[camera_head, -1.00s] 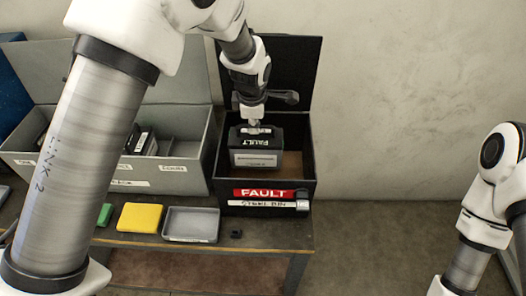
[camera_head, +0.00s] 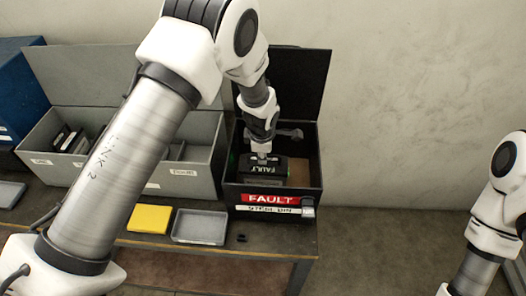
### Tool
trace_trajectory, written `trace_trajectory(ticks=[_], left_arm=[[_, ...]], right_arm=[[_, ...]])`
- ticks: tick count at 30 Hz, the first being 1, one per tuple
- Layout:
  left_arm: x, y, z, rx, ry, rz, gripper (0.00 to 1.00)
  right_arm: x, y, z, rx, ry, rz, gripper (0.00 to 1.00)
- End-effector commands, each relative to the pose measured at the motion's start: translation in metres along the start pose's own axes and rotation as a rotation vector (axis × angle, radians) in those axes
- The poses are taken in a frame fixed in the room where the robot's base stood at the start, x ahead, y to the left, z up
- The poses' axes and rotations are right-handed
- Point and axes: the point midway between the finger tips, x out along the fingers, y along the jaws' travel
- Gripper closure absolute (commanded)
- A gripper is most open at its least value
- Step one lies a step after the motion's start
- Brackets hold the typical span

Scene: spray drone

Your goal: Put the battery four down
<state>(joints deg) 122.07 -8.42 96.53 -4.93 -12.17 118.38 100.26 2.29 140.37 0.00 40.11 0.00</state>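A dark battery with a white FAULT label (camera_head: 268,180) is inside the black fault box (camera_head: 274,211), towards its left side. My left gripper (camera_head: 265,158) reaches down into the box and is at the top of this battery, seemingly closed on its handle. The fingertips are small and partly hidden. Whether the battery touches the box floor cannot be told. My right arm shows at the right edge, but its gripper is out of view.
A grey bin (camera_head: 205,187) with several dark batteries stands left of the black box. A yellow tray (camera_head: 150,219) and a grey tray (camera_head: 200,227) lie at the table's front. A small black piece (camera_head: 241,238) lies beside them. A blue box (camera_head: 18,90) is far left.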

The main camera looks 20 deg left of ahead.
Motion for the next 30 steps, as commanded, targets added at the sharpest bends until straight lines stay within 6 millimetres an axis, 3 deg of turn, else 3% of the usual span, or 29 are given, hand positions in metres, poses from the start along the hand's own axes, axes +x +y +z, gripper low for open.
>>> trace_trajectory(ticks=[11, 14, 24, 30], left_arm=[[-0.004, 0.001, 0.0, -0.001, 0.0, 0.001, 0.64], [-0.018, 0.002, 0.0, -0.001, 0.0, 0.004, 0.64], [-0.1, 0.001, 0.0, -0.001, 0.0, 0.005, 0.64], [-0.121, 0.0, 0.0, 0.0, 0.001, 0.001, 0.64]], right_arm=[[0.0, 0.0, 0.0, 0.0, 0.0, 0.0, 0.6], [0.004, 0.0, 0.0, 0.0, 0.0, 0.0, 0.6], [0.022, 0.0, 0.0, 0.0, 0.0, 0.0, 0.6], [0.025, 0.0, 0.0, 0.0, 0.0, 0.0, 0.6]])
